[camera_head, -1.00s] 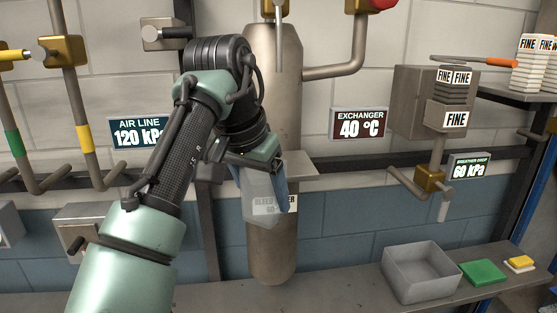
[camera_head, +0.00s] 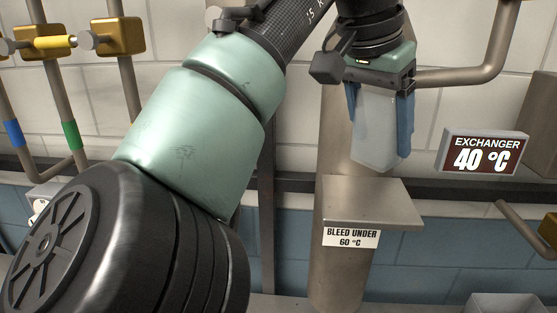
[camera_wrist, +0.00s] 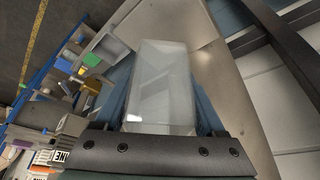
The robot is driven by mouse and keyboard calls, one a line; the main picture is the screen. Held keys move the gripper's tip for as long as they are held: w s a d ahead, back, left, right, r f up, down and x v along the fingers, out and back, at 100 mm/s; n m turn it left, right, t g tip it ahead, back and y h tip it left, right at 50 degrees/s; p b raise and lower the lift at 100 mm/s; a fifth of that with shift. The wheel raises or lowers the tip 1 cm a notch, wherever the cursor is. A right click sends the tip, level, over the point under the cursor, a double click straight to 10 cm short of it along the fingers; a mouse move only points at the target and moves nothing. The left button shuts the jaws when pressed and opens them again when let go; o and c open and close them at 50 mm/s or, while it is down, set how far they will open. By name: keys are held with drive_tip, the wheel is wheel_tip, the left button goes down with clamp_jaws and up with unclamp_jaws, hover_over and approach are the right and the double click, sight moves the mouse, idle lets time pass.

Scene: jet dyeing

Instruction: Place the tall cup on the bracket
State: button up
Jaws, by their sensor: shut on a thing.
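My gripper (camera_head: 380,112) is shut on the tall cup (camera_head: 375,130), a translucent pale grey vessel held upright between two blue fingers. In the wrist view the cup (camera_wrist: 165,85) fills the middle, between the fingers. The bracket (camera_head: 370,200) is a flat metal shelf on the front of the vertical tank, above the label "BLEED UNDER 60 °C". The cup's bottom appears a little above the bracket, toward its back in the head view, with a small gap visible. The bracket's top looks empty.
The tank (camera_head: 335,260) stands behind the bracket, with a pipe (camera_head: 465,75) leaving it to the right. An exchanger display (camera_head: 482,153) reading 40 °C is on the wall at right. Part of a grey bin (camera_head: 500,304) shows at lower right.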

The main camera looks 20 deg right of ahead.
sight(368, 132)
drive_tip(key=shift+w+f+p, duration=0.15)
drive_tip(key=shift+f+p, duration=0.45)
drive_tip(key=shift+f, duration=2.7)
drive_tip(key=o, duration=1.4)
drive_tip(key=shift+f, duration=0.1)
drive_tip(key=b+v, duration=0.2)
drive_tip(key=v, duration=1)
